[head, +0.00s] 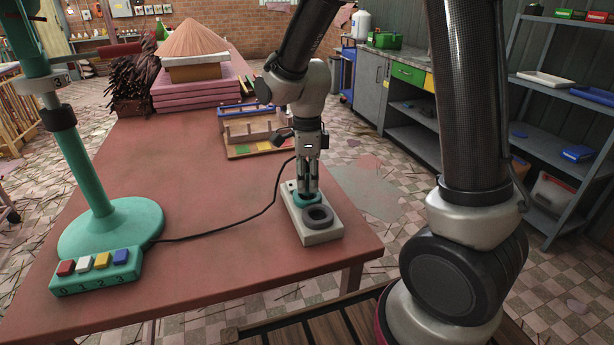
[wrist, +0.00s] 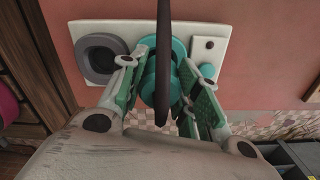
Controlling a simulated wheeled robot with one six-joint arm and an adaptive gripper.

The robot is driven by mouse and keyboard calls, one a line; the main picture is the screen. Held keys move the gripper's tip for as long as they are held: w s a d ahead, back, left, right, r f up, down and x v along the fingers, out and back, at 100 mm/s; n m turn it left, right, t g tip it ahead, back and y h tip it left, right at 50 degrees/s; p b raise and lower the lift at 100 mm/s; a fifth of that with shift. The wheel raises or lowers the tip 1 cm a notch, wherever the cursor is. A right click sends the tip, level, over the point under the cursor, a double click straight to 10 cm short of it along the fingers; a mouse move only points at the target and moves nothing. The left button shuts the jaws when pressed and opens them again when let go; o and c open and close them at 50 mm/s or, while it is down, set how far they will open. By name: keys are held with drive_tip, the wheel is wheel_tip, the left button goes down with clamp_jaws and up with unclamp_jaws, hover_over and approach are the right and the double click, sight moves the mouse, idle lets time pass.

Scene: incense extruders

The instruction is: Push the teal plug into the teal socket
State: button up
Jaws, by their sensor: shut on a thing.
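My gripper (head: 308,188) points straight down over the white socket plate (head: 322,236) near the table's right front edge. It is shut on the teal plug (wrist: 152,82), which shows between the fingers in the wrist view. A black cable crosses in front of the plug there. The teal socket (head: 299,197) is directly below my fingertips, and its round rim (wrist: 179,48) shows behind the plug. Plug and socket overlap in both views. I cannot tell how deep the plug sits or whether it touches the socket.
A grey round socket (head: 319,215) sits beside the teal one. The black cable (head: 235,224) runs left across the table to a teal stand (head: 112,226) and a box with coloured buttons (head: 96,270). A wooden rack (head: 252,132) stands behind. The red tabletop (head: 190,190) is otherwise mostly clear.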

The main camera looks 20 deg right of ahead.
drive_tip(key=shift+f, duration=1)
drive_tip(key=o, duration=1.1)
